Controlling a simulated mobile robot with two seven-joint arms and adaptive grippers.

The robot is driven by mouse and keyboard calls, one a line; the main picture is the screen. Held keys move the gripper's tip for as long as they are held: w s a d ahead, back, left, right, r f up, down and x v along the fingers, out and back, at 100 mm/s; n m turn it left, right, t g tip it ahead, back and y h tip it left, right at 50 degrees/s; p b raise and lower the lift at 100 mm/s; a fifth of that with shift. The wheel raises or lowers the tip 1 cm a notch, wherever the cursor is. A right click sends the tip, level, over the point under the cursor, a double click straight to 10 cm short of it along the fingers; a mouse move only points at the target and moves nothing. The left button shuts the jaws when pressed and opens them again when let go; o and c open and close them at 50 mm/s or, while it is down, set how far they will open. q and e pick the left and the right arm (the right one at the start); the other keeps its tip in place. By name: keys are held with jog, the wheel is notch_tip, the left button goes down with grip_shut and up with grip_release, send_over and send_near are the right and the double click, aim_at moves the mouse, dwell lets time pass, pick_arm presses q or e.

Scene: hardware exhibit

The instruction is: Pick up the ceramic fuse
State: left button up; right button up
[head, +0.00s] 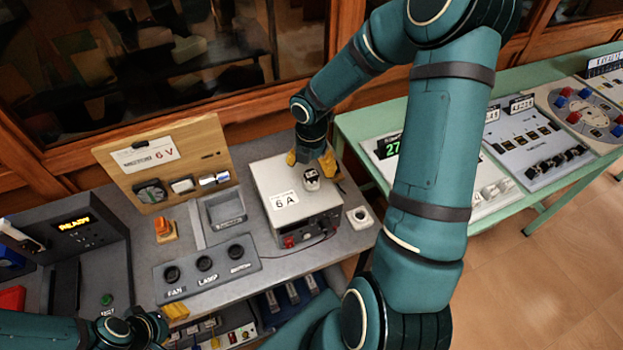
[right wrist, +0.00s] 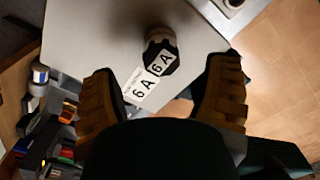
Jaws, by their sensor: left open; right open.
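My right gripper (head: 315,164) is over the box, just behind and above the fuse. In the right wrist view the fuse (right wrist: 160,48) shows ahead, between the two spread yellow fingers (right wrist: 162,75), without visible contact. My left gripper (head: 176,311) is low at the bottom left, with its yellow fingertips partly seen, well away from the fuse.
The box stands on a grey bench with a wooden 6 V board (head: 163,165), a knob panel (head: 205,268), an orange lamp (head: 165,228) and a small white socket block (head: 360,217). A green table (head: 520,80) with panels stands to the right. My right arm hides part of it.

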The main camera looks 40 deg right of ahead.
aim_at(312, 173)
jog(key=f, duration=0.5)
jog(key=shift+d+b, duration=0.2)
jog(key=shift+b, duration=0.1)
jog(key=c, duration=1.2)
jog(key=shift+c, duration=0.2)
